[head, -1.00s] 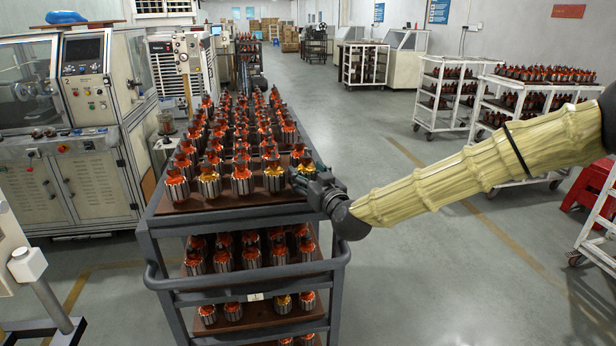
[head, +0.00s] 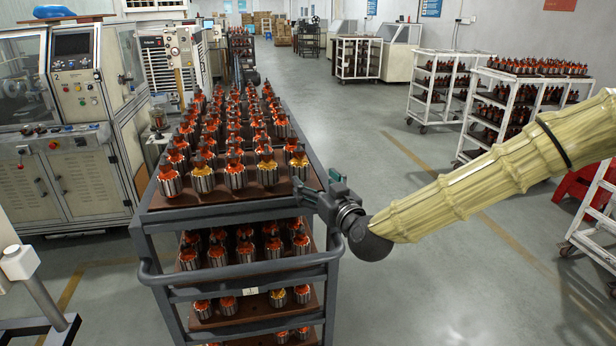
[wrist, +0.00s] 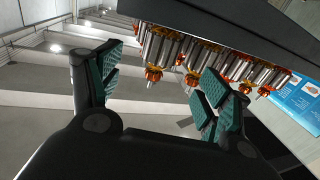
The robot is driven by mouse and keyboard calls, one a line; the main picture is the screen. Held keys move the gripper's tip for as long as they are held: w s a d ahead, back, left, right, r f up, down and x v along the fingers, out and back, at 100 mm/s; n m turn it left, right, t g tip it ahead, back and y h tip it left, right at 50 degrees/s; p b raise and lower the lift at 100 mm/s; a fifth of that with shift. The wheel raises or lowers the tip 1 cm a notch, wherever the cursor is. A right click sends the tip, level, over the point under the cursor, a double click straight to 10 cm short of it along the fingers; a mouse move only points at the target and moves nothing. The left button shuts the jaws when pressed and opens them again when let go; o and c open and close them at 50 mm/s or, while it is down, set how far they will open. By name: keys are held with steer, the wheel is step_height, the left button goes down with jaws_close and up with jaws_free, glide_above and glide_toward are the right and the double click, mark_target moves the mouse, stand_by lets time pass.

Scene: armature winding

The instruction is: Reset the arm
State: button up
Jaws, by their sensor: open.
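My gripper (head: 318,188) is at the right front corner of the dark grey cart (head: 240,213), at about the height of its top tray, in the head view. In the wrist view my gripper (wrist: 158,92) is open, with its two green-padded fingers wide apart and nothing between them. Armatures with orange windings (head: 236,176) stand in rows on the cart's top, and a few have yellow windings. In the wrist view armatures (wrist: 190,60) show beyond the fingers, beside a dark edge. My arm reaches in from the right in its cream sleeve.
Lower cart shelves hold more armatures (head: 217,257). A machine (head: 70,125) stands at the left. White racks (head: 440,85) with armatures and a red stool (head: 578,184) stand at the right. The floor (head: 450,290) right of the cart is clear.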

steer(key=shift+v, duration=1.55)
steer(key=shift+s, duration=0.1)
